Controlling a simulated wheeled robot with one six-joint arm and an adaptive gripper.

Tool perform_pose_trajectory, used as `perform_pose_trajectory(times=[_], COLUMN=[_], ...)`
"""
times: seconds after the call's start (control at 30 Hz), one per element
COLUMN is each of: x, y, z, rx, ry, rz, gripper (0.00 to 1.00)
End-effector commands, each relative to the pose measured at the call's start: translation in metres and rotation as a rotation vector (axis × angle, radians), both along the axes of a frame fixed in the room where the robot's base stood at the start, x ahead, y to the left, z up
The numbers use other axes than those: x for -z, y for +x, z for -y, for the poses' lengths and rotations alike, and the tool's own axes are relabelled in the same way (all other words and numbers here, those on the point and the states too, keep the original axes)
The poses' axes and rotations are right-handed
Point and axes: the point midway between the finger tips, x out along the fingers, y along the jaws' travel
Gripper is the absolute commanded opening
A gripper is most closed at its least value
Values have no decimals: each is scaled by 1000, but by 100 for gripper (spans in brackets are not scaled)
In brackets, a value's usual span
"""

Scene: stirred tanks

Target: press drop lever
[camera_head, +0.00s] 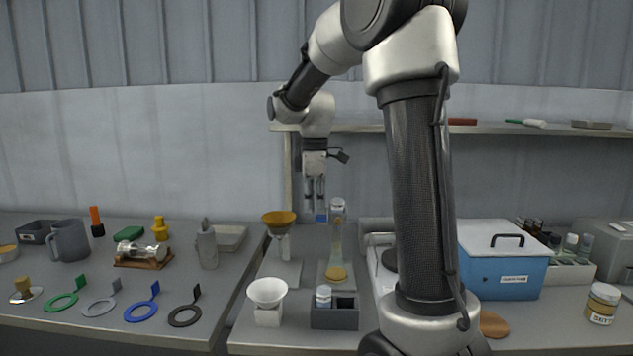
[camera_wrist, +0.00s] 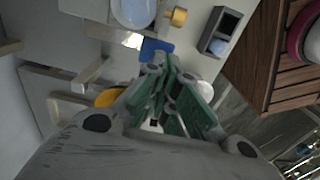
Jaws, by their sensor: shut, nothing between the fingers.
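A small blue tab (camera_head: 321,218), which looks like the drop lever, sits just left of the glass column (camera_head: 338,240) on the middle bench. It also shows in the wrist view (camera_wrist: 155,49), just beyond my fingers. My gripper (camera_head: 315,206) points straight down, its fingertips close above the blue tab. Its fingers (camera_wrist: 161,76) are together with nothing held. I cannot tell whether they touch the tab. The glass column has a yellow knob (camera_head: 337,273) at its base, which also shows in the wrist view (camera_wrist: 178,17).
A funnel with orange-brown contents (camera_head: 280,219) stands left of the column. A white funnel (camera_head: 267,291) and a grey holder (camera_head: 334,313) with a white-capped vial are in front. A blue box (camera_head: 500,265) stands to the right. A shelf (camera_head: 480,128) runs behind.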

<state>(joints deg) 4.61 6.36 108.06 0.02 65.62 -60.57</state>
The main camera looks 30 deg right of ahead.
Motion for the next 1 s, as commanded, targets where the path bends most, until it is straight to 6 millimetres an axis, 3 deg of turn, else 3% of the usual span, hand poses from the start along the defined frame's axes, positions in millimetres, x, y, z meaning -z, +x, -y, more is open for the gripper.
perform_pose_trajectory(times=[0.13,0.5,0.7,1.0], x=[-31,-108,-124,-126], y=[-1,-2,-2,-2], z=[-10,-9,-9,-9], rx=[-1,1,1,1], ry=[-1,0,0,0], rz=[4,2,0,0], gripper=[0,0,0,0])
